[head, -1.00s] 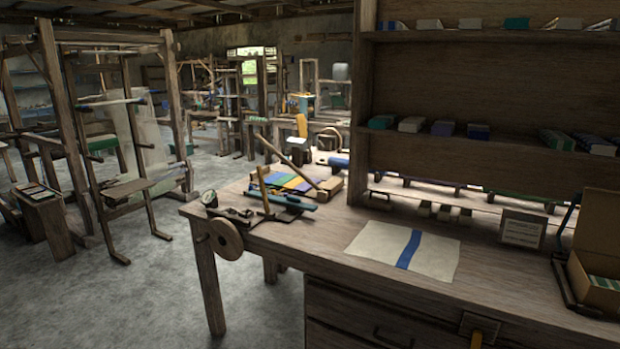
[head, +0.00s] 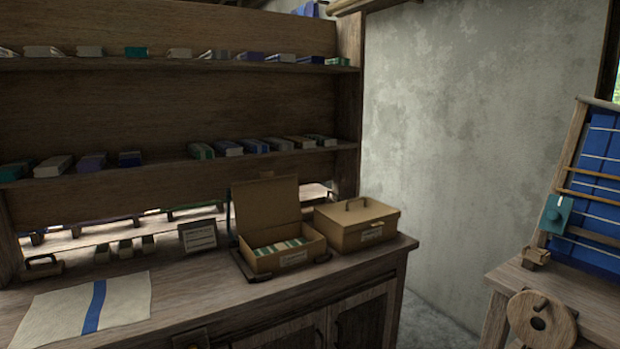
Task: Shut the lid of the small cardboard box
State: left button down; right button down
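A small cardboard box (head: 285,253) stands on the wooden bench, with its lid (head: 267,204) raised upright at the back. Neither of my grippers shows in the head view.
The bench (head: 215,298) carries a cream cloth with a blue stripe (head: 90,307) at the left and a small sign (head: 199,235) behind. Shelves (head: 180,110) rise at the back. A gap separates the bench from another table (head: 550,290) at the right.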

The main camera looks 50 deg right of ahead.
aim_at(269, 200)
jog(key=l+z, duration=0.1)
jog(key=z, duration=0.3)
jog(key=i+l+z, duration=0.1)
jog(key=z, duration=0.25)
jog(key=i+z, duration=0.1)
jog(key=z, duration=0.3)
jog(key=i+l, duration=0.2)
jog(key=i, duration=0.2)
jog(key=i+l, duration=0.2)
jog(key=i, duration=0.2)
